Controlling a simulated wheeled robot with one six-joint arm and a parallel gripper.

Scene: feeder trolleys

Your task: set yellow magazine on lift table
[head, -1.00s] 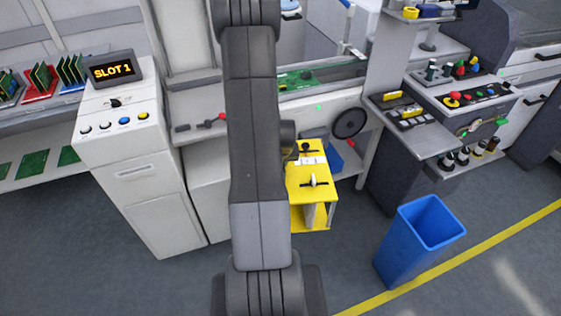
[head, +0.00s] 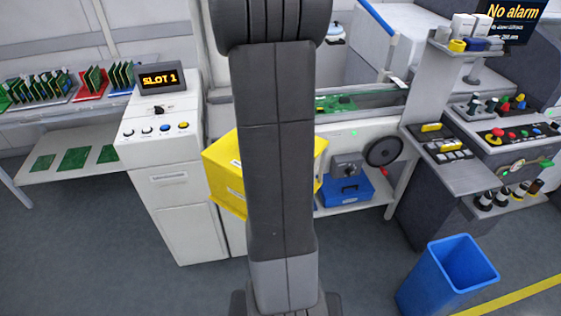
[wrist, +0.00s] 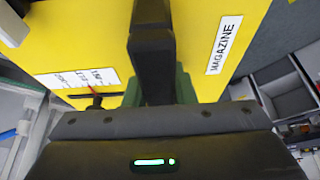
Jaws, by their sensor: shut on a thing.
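The yellow magazine (head: 226,176) shows on both sides of my arm in the head view, in front of the white cabinets and seemingly off the floor. In the wrist view the magazine (wrist: 100,35) fills most of the upper picture, with a white label reading MAGAZINE. My gripper (wrist: 152,50) is shut on it, with a dark finger across its yellow face. In the head view my arm hides the gripper and the middle of the magazine. I cannot make out for certain which surface is the lift table.
A white console (head: 165,150) with a SLOT 1 display (head: 159,79) stands left of the magazine. A blue toolbox (head: 347,191) sits on a low shelf to the right. A blue bin (head: 450,280) stands on the floor at lower right. Circuit boards (head: 75,82) stand at far left.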

